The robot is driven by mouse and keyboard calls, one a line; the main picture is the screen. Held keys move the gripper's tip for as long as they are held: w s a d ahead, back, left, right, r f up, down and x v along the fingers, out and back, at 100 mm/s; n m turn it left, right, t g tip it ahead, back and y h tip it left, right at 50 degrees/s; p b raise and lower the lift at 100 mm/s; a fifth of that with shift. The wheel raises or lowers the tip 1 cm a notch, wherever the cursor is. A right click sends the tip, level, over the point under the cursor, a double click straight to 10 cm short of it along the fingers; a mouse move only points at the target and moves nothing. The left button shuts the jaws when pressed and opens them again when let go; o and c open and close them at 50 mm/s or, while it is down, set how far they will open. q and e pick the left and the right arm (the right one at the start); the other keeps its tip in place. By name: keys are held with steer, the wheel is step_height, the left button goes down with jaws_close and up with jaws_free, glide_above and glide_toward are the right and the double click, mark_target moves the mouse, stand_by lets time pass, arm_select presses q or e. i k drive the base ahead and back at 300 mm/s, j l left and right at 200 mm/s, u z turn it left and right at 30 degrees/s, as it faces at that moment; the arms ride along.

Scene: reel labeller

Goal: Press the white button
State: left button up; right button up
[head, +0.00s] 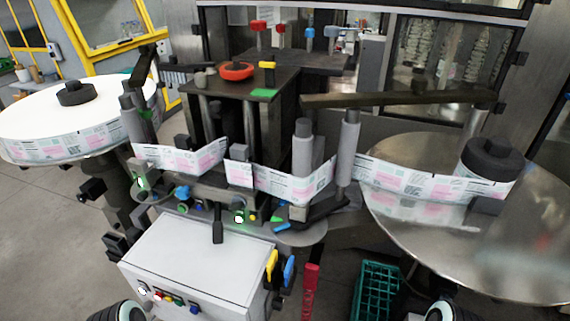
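A small white button (143,289) sits at the left end of a row of coloured buttons on the front of a light grey control box (200,262). Red, blue and other small buttons lie to its right in the same row. Another small, bright whitish light or button with a green glow (239,217) shows on the machine above the box; I cannot tell which it is. Only rounded black and white parts of my arms show at the bottom edge, left and right of centre. Neither gripper is in view.
A large white label reel (95,112) stands at the left and a wide metal disc (480,250) at the right, with a label strip (180,158) between them. A black lever (218,226) rises behind the box. A green crate (376,290) stands right of it.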

mark_target(142, 289)
steer(key=u, duration=1.5)
